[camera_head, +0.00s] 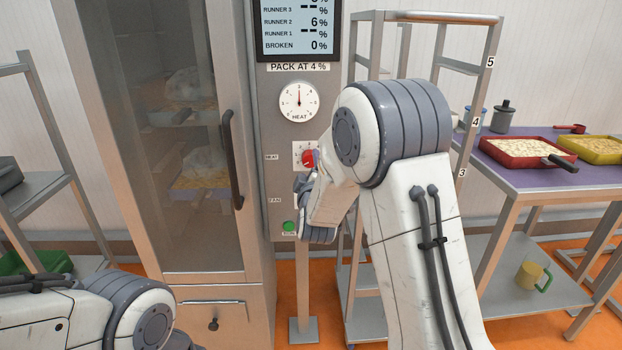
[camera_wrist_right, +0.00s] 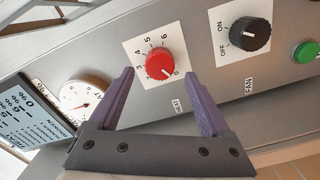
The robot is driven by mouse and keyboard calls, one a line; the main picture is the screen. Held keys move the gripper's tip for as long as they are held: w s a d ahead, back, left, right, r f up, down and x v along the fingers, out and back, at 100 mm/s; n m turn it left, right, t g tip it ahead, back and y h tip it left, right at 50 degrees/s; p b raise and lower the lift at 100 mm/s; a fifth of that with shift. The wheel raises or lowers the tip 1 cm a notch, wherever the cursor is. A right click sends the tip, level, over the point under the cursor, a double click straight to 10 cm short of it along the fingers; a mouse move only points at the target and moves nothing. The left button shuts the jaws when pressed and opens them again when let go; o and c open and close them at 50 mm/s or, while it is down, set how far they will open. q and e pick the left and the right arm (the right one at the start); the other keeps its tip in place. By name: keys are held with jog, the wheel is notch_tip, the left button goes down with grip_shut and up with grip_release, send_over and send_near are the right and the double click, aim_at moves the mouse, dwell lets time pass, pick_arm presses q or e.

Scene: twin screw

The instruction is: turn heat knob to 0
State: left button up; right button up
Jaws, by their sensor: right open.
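The red heat knob (camera_wrist_right: 159,63) sits on a white numbered plate (camera_wrist_right: 137,46) on the grey panel. A pale mark on the knob seems to face the lower right of the wrist view, but the exact number is hard to tell. My right gripper (camera_wrist_right: 160,76) is open, its two purple fingers on either side of the knob in the picture, with visible gaps; I cannot tell their depth. In the head view the knob (camera_head: 309,158) is partly covered by my right wrist. My left gripper is out of view; only its arm shows at lower left.
The black fan knob (camera_wrist_right: 250,35) and green button (camera_wrist_right: 305,52) are beside the heat knob in the wrist view. The round heat gauge (camera_head: 299,102) and display (camera_head: 298,28) are above it. A glass-door cabinet (camera_head: 170,140) stands left, a rack (camera_head: 478,68) right.

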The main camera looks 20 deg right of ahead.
jog(key=v, duration=0.7)
jog(key=shift+w, duration=0.1)
jog(key=s+a+f+m+g+y, duration=0.1)
jog(key=s+a+f+g+y, duration=0.35)
jog(key=s+a, duration=0.4)
jog(key=s+a+f+g+y, duration=0.4)
jog(key=s+a+g, duration=0.15)
jog(key=a, duration=0.55)
jog(key=s+a+f+g, duration=0.15)
jog(key=s+g, duration=0.25)
jog(key=s, duration=0.9)
jog(key=s+d+m+g+h, duration=0.1)
jog(key=s+d+g+h, duration=0.15)
jog(key=s, duration=0.65)
notch_tip(320, 180, up, 16)
jog(key=d+p, duration=0.1)
jog(key=p, duration=1.4)
jog(key=shift+m+g+p, duration=0.3)
jog(key=shift+g, duration=0.15)
